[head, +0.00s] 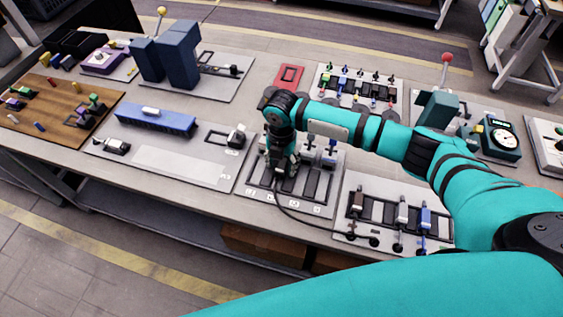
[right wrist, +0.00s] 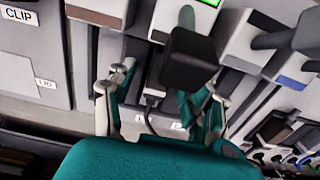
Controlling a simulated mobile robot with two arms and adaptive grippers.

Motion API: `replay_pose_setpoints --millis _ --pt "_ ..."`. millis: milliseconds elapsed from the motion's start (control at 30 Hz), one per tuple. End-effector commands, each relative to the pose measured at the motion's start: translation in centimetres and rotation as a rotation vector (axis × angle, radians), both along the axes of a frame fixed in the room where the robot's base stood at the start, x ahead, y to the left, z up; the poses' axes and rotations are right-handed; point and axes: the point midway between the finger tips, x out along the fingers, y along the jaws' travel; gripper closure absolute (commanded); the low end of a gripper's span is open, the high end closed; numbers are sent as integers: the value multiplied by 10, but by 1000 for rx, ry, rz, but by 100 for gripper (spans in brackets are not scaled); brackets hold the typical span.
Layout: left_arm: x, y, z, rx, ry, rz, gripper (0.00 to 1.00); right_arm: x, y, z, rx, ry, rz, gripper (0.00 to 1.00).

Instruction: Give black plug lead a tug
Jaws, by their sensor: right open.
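My right gripper (head: 283,165) points down over a grey panel with dark slots (head: 305,208) at the front middle of the bench. In the right wrist view my right gripper (right wrist: 160,100) is open, with one teal finger on each side. A dark block (right wrist: 190,58) shows just beyond and partly between the fingers; I cannot tell whether it is the plug's body or touches a finger. A thin black lead (right wrist: 150,118) with a dark end shows between the fingers. In the head view the black lead (head: 300,221) curves from below the gripper across the panel's front edge. My left gripper is out of view.
A panel with several coloured connectors (head: 352,238) lies to the right. A panel with a blue block (head: 155,120) lies to the left. A connector panel (head: 328,78) and a dial device (head: 502,138) stand behind. The bench's front edge is close.

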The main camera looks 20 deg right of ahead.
Motion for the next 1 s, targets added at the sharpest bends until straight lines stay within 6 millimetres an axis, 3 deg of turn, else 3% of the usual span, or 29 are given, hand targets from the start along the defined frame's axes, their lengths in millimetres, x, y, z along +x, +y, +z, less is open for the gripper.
replay_pose_setpoints --millis 167,600,800,1000 --pt "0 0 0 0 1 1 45 1 0 18 1 -3 -1 50" --pt "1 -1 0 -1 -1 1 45 1 0 104 1 -2 0 50" --pt "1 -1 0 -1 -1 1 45 0 0 119 0 0 0 50" --pt "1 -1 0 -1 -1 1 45 0 0 120 1 1 0 50"
